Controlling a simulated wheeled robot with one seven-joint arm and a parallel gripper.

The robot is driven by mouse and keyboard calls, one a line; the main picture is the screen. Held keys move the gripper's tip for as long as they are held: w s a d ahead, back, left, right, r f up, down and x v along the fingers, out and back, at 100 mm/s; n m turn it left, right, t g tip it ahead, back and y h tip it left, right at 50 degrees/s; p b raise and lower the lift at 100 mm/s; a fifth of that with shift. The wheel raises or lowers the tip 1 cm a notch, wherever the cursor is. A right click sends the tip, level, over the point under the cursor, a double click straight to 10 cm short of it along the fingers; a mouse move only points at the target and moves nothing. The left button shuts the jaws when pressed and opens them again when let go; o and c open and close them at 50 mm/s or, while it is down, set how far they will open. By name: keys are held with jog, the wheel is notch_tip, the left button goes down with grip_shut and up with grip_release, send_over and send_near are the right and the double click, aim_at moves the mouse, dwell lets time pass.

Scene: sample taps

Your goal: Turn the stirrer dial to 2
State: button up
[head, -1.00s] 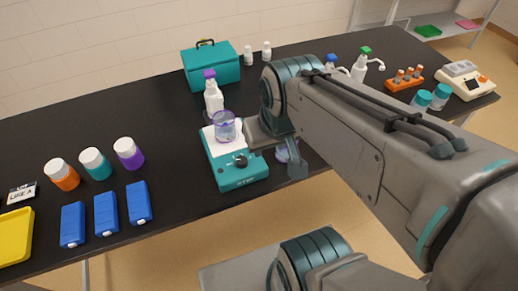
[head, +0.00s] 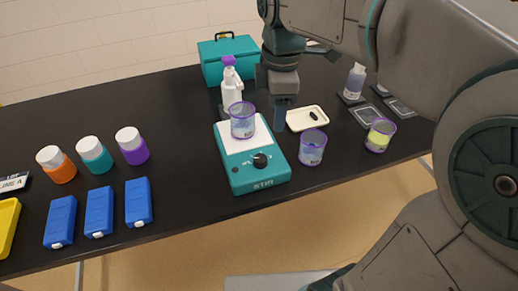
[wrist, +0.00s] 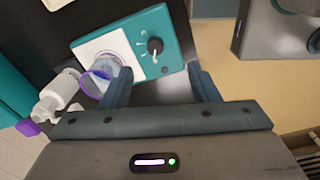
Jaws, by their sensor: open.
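The teal stirrer (head: 258,182) stands near the table's front edge, with a clear purple-rimmed beaker (head: 243,120) on its white plate. Its black dial (head: 260,160) is on the front panel; the dial (wrist: 155,46) also shows in the wrist view with white marks around it. I cannot read its setting. My gripper (head: 279,122) points down behind and to the right of the dial. In the wrist view my gripper (wrist: 162,84) is open, its fingers apart and empty. The dial lies beyond the fingertips, between them in the picture and not touched.
Blue boxes (head: 138,202) and capped jars (head: 132,146) stand left. The table between has bare room.

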aim_at(260, 158)
jog(key=a+f+n+b, duration=0.1)
jog(key=f, duration=0.4)
jog(key=w+a+f+n+b, duration=0.1)
jog(key=f+n, duration=0.1)
jog(key=f, duration=0.4)
jog(key=w+a+f+n+g+b, duration=0.1)
jog(key=f+n, duration=0.1)
jog(key=f, duration=0.3)
jog(key=shift+a+f, duration=0.15)
jog(key=shift+f, duration=0.05)
jog(key=c, duration=1)
